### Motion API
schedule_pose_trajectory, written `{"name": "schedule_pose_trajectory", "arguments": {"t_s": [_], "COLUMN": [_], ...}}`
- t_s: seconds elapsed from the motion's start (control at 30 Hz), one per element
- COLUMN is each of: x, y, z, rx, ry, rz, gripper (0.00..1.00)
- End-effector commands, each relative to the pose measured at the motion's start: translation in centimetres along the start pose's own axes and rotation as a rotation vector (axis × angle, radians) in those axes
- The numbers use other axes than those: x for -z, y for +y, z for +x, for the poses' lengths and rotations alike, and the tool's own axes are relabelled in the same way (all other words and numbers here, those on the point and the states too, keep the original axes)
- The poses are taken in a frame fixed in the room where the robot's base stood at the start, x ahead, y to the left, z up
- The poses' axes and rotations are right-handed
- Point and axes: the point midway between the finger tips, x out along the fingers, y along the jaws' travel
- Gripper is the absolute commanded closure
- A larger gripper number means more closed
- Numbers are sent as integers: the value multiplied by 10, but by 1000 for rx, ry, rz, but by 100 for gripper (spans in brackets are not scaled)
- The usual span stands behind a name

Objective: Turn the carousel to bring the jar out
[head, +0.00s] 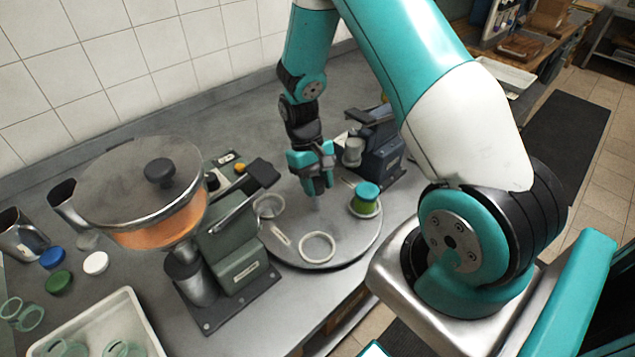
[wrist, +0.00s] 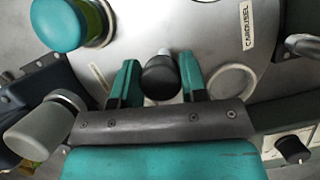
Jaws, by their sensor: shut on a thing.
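The carousel (head: 353,243) is a round grey turntable on the bench, with a "CAROUSEL" label in the wrist view (wrist: 247,22). A jar with a teal lid (head: 367,193) and green contents stands near its right edge. The jar shows at the upper left of the wrist view (wrist: 58,22). My gripper (head: 317,186) points down over the carousel, left of the jar. In the wrist view its two teal fingers (wrist: 160,82) are shut on the carousel's black-topped knob (wrist: 160,76). In the head view the fingers hide the knob's top.
Pale rings (head: 317,247) mark other places on the carousel. A green machine with a copper-sided pan (head: 160,225) stands at left, and a dark blue machine (head: 382,140) behind the jar. Loose lids (head: 58,282) and a white tray (head: 130,305) are at lower left.

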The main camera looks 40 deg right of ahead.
Motion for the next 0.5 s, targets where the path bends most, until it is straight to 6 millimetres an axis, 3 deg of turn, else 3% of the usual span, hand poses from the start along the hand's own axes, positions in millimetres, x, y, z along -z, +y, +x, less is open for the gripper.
{"name": "schedule_pose_trajectory", "arguments": {"t_s": [0.5], "x": [2], "y": [0], "z": [-3], "rx": [100], "ry": [7], "rz": [238], "gripper": [100]}}
